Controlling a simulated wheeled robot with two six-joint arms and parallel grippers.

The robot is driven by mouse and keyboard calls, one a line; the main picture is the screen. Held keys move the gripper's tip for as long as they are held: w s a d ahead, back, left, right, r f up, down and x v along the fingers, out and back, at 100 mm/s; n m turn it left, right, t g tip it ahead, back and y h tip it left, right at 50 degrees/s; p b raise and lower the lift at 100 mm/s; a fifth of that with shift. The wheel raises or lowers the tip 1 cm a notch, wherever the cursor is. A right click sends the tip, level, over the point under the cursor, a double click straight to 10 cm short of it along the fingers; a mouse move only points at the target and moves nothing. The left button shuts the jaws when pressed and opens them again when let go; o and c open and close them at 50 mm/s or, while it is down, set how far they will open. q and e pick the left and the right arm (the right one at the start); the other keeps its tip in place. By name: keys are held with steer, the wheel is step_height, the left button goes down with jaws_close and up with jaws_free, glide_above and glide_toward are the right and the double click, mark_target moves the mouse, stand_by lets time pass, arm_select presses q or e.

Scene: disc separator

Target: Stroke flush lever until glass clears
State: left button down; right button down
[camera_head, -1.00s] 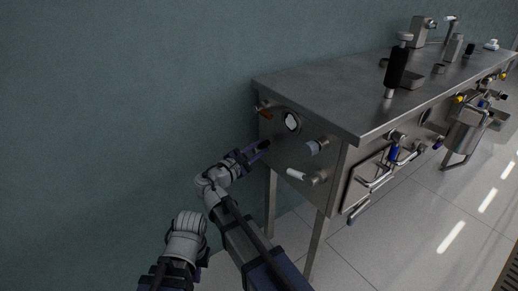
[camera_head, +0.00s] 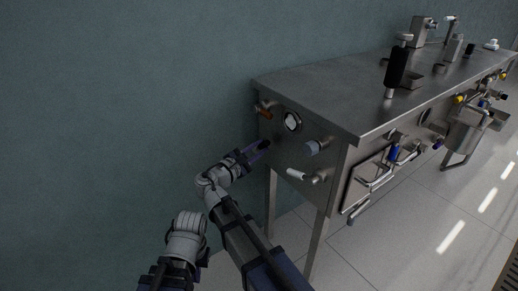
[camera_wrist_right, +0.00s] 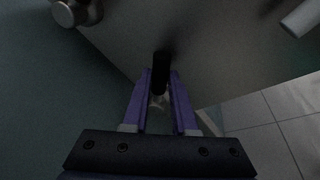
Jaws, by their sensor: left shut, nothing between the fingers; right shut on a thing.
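The black lever handle (camera_wrist_right: 161,68) points toward me from the end panel of the steel cabinet in the right wrist view. My right gripper (camera_wrist_right: 159,82) is shut on it, one purple finger on each side. In the head view my right gripper (camera_head: 259,149) is at the left part of the end panel, below a round glass (camera_head: 292,121) with a white patch inside and a metal rim. The handle is mostly hidden by the fingers there. My left arm shows low in the head view, but its gripper cannot be seen.
The end panel also has an orange-brown handle (camera_head: 262,111), a pale blue knob (camera_head: 312,147) and a white-gripped lever (camera_head: 297,174). A black-bodied device (camera_head: 396,68) stands on the steel top (camera_head: 325,88). A dark green wall is behind; tiled floor lies at right.

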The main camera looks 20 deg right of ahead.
steer(key=shift+f, duration=0.1)
steer(key=f+m+b, duration=0.1)
steer(key=m+b, duration=0.1)
steer(key=s+f+m+h+b, duration=0.1)
steer(key=m+b, duration=0.1)
steer(key=shift+d+f+b, duration=0.2)
steer(key=shift+b, duration=0.1)
steer(key=m+b, duration=0.1)
steer(key=f+m+h+b, duration=0.1)
steer(key=m, duration=0.1)
steer(key=shift+s+f+b, duration=0.2)
steer(key=shift+b, duration=0.15)
steer(key=shift+f+m+h+b, duration=0.35)
steer(key=shift+m+b, duration=0.4)
steer(key=shift+m, duration=0.55)
steer(key=c, duration=0.7)
jaws_free()
steer(key=shift+s+f, duration=0.1)
